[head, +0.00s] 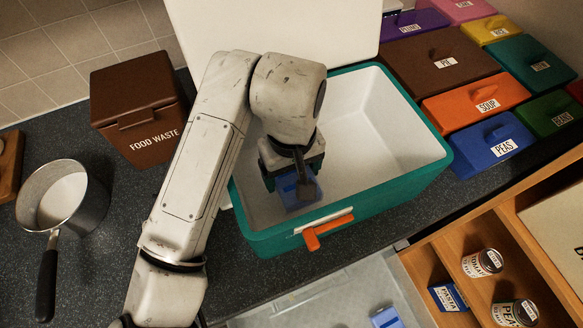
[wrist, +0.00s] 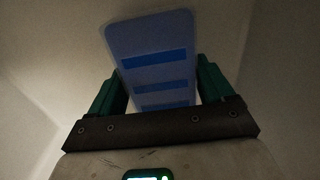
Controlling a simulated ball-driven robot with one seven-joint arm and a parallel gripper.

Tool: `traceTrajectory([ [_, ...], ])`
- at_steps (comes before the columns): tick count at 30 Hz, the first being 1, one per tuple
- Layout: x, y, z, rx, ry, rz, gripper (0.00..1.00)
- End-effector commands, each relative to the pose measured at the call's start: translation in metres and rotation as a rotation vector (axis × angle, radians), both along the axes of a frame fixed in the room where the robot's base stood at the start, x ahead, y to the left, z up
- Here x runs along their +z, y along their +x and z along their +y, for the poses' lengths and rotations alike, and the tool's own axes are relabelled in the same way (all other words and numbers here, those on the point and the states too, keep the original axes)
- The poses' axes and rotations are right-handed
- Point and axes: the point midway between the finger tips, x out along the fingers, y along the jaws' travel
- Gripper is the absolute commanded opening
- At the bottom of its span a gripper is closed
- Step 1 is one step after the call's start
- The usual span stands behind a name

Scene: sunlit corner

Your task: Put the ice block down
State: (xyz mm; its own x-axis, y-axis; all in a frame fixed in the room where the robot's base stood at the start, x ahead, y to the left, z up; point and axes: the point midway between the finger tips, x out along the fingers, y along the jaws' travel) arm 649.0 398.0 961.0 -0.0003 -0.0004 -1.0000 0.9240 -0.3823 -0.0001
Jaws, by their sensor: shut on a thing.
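My gripper (head: 298,172) is inside the open teal cool box (head: 352,218), near its left end. It is shut on a blue ice block (head: 294,196). In the wrist view the ice block (wrist: 148,45) sticks out between the two green fingers of my gripper (wrist: 157,90), with darker blue bars across its face. The box's white inside is otherwise bare where I can see it. My arm hides part of the box's left side. I cannot tell whether the block touches the box floor.
The box's white lid (head: 270,30) stands open behind it. A brown food waste bin (head: 140,110) and a saucepan (head: 62,200) are to the left. Several labelled tubs, such as the blue peas tub (head: 487,150), stand right. Another blue block (head: 385,318) lies below, in front of the counter.

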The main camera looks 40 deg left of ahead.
Motion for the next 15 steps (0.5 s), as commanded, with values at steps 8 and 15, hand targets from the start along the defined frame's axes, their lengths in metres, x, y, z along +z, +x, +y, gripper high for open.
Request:
traceTrajectory([
  [8,-0.0019,0.0002,-0.0002,-0.001,0.000,-0.001,0.39],
  [15,-0.0056,0.0001,0.0002,-0.001,0.001,0.000,0.90],
])
